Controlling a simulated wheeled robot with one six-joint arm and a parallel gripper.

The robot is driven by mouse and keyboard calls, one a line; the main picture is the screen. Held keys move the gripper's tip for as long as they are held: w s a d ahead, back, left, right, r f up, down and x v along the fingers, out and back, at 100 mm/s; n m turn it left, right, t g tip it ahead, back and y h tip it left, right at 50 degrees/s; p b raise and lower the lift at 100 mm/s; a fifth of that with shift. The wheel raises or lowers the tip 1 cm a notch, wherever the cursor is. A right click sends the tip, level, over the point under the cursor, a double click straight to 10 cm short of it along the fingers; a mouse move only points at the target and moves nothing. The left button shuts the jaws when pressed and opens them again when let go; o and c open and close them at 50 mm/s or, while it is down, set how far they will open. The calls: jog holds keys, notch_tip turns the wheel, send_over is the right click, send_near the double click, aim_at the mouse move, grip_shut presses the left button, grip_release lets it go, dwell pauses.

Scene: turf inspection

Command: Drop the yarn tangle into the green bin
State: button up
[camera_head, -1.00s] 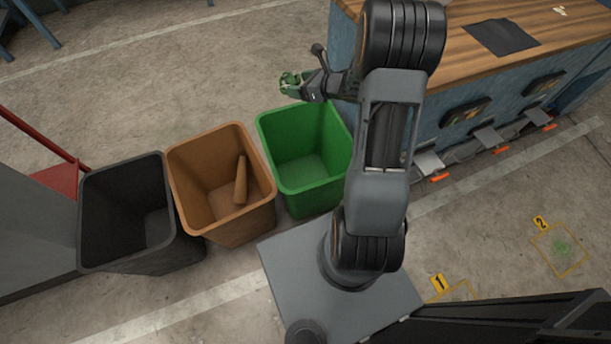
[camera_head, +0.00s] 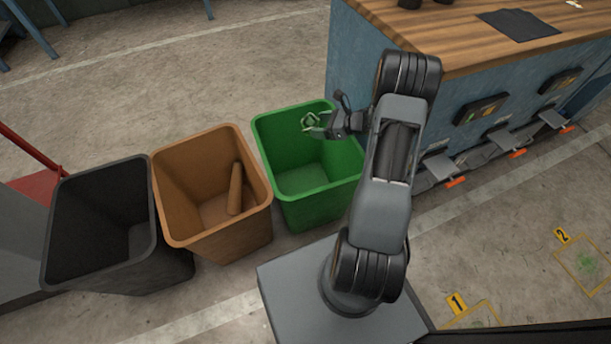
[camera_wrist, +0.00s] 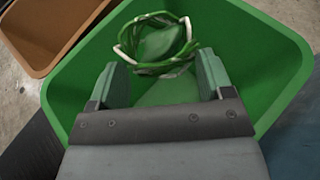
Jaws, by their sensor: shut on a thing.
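The yarn tangle (camera_head: 310,121) is a small loop of green and white strands. My gripper (camera_head: 318,122) is shut on it and holds it over the green bin (camera_head: 318,197), near the far rim in the head view. In the wrist view the tangle (camera_wrist: 155,45) sits at the tips of my gripper's fingers (camera_wrist: 160,75), with the green bin's inside (camera_wrist: 240,50) below and around it. The green bin is open at the top, and the part of its floor that shows is empty.
An orange-brown bin (camera_head: 235,240) holding a brown tube-like piece (camera_head: 236,188) stands left of the green bin. A black bin (camera_head: 150,277) stands further left. A blue bench with a wooden top (camera_head: 450,40) stands close on the right.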

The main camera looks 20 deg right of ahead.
jog(key=shift+f, duration=0.8)
jog(key=o, duration=0.9)
jog(key=r, duration=0.1)
jog(key=r+p, duration=0.1)
jog(key=r, duration=0.2)
jog(key=shift+s+r, duration=0.15)
jog(key=shift+s, duration=0.15)
jog(key=s+a+r+p, duration=0.1)
jog(key=s+r, duration=0.2)
jog(key=s, duration=0.1)
jog(key=s+a+r+p, duration=0.1)
jog(key=s+r, duration=0.1)
jog(key=s, duration=0.2)
jog(key=s+a+r+p, duration=0.1)
jog(key=s+r+p, duration=0.1)
jog(key=s, duration=0.3)
jog(key=shift+a+r, duration=0.3)
jog(key=shift+r, duration=0.55)
jog(key=shift+r, duration=0.1)
